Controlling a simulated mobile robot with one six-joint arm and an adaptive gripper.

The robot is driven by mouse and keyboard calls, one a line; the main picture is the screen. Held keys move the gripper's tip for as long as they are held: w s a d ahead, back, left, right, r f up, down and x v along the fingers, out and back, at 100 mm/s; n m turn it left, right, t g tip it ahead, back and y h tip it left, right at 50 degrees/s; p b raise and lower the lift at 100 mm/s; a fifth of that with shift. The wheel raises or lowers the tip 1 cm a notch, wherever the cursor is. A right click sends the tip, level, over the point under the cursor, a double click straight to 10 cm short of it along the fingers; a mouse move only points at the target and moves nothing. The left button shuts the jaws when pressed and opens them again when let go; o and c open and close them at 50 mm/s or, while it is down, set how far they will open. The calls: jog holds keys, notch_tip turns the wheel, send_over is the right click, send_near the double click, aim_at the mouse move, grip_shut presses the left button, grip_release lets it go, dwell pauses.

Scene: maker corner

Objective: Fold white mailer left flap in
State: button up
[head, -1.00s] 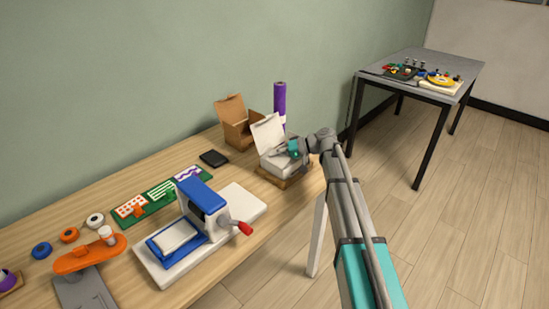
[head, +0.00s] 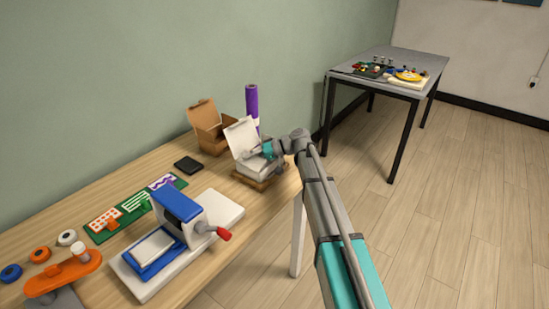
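The white mailer (head: 241,136) stands on a small wooden board (head: 247,182) near the far right end of the workbench. Its lid is raised and leans back. My gripper (head: 262,153) is at the mailer's opening, over its right side, with the arm reaching in from the right. The gripper and arm hide part of the box, and I cannot make out the left flap clearly. The fingers are too small to tell whether they are open or shut.
An open brown box (head: 211,138) and a purple roll (head: 252,108) stand behind the mailer. A black pad (head: 188,165) lies to its left. A blue and white press (head: 180,217) with a red handle stands nearer. A grey table (head: 390,70) stands apart at the back right.

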jog(key=shift+r+p, duration=0.15)
jog(key=shift+p, duration=0.15)
jog(key=shift+s+a+r+n+t+h+p, duration=0.1)
jog(key=shift+r+n+t+h+p, duration=0.1)
jog(key=shift+n+t+h+p, duration=0.25)
jog(key=shift+d+r+p, duration=0.1)
jog(key=shift+d+p, duration=0.15)
jog(key=shift+p, duration=0.05)
jog(key=p+v, duration=0.5)
jog(key=v, duration=0.8)
jog(key=s+d+r+m+h+p, duration=0.1)
jog(key=s+d+r+h+p, duration=0.1)
jog(key=s+p, duration=0.4)
jog(key=s+d+r+m+h+p, duration=0.2)
jog(key=s+d+r+h+p, duration=0.1)
jog(key=s+p, duration=0.3)
jog(key=s+d+r+m+h+p, duration=0.1)
jog(key=s+d+r+h+p, duration=0.1)
jog(key=s+h+p, duration=0.2)
jog(key=shift+s+d+r+h+p, duration=0.3)
jog(key=shift+s+p, duration=0.65)
jog(key=shift+s, duration=0.8)
jog(key=shift+f, duration=0.1)
jog(key=shift+c, duration=0.2)
